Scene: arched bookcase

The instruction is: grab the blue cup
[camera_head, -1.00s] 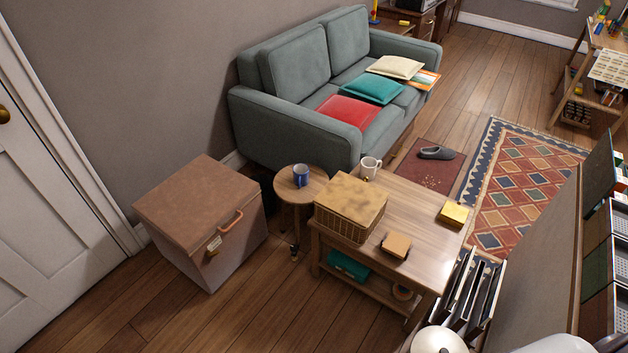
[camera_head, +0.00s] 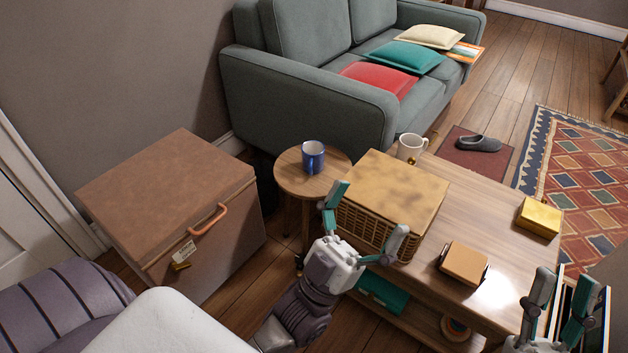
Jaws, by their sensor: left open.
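The blue cup (camera_head: 313,157) stands upright on a small round wooden side table (camera_head: 291,182), near the sofa's arm. My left gripper (camera_head: 365,212) is open and empty, with teal fingertips spread apart. In the picture it is below and to the right of the cup, in front of the wicker basket, and apart from the cup. My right gripper (camera_head: 566,292) is at the lower right edge, near the coffee table's front corner. Its two fingers stand apart and nothing shows between them.
A lidded wicker basket (camera_head: 395,200), a white mug (camera_head: 411,147), a small tan box (camera_head: 464,263) and a gold box (camera_head: 539,217) stand on the coffee table (camera_head: 489,196). A large brown chest (camera_head: 165,195) is left of the side table. The grey sofa (camera_head: 300,90) is behind.

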